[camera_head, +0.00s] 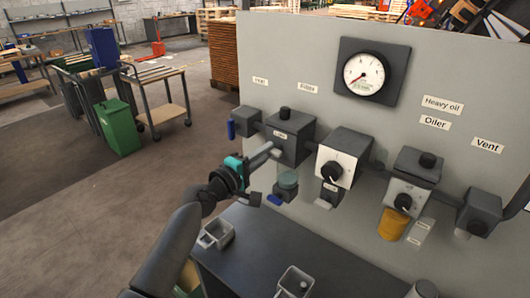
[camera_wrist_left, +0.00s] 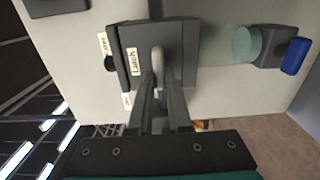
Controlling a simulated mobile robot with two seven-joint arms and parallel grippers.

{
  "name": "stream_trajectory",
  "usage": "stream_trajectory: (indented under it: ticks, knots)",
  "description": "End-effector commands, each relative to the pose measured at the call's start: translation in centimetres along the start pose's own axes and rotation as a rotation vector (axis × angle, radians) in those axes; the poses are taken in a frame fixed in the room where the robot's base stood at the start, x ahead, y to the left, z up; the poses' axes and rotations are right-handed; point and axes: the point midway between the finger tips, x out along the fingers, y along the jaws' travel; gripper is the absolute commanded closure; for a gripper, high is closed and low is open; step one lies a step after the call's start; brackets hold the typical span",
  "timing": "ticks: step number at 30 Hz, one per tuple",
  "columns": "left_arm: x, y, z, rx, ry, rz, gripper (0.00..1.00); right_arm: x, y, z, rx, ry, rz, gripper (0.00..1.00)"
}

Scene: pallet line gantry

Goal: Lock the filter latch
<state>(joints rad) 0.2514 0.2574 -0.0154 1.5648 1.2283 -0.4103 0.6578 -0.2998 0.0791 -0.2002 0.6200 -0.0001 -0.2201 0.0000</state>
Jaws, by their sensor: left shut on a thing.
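The filter unit (camera_head: 296,124) is a dark grey box under the "Filter" label on the pale panel, with a black knob on top. Its face carries a white "Latch" label (camera_wrist_left: 134,62). A small grey latch lever (camera_wrist_left: 157,58) stands out from that face beside the label. My left gripper (camera_head: 268,151) reaches in from the left, at the front of the box. In the left wrist view, its two fingers (camera_wrist_left: 159,88) are closed around the lever. The lever's tip is partly hidden between the fingers. My right gripper is not in view.
A teal bowl (camera_head: 287,182) and a blue drain handle (camera_head: 275,200) sit just below the filter. The inlet valve with a blue handle (camera_head: 231,129) is to its left. A regulator (camera_head: 342,157) stands close on the right. Small grey bins (camera_head: 217,232) are on the dark surface below.

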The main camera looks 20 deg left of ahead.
Motion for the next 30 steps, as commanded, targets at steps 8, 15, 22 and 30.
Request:
stream_trajectory:
  ticks: [8, 15, 22, 30]
  knots:
    - [0.0, 0.0, 0.0, -0.006, 0.001, 0.001, 0.8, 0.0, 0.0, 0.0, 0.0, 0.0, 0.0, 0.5]
    - [0.0, 0.0, 0.0, -0.003, 0.0, 0.001, 0.53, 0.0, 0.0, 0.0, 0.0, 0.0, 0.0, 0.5]
    - [0.0, 0.0, 0.0, -0.002, 0.0, 0.0, 0.53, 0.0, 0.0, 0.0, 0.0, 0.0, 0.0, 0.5]
    - [-2.1, -0.1, 0.0, 0.0, 0.001, -0.001, 0.53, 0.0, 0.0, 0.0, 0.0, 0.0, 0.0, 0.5]
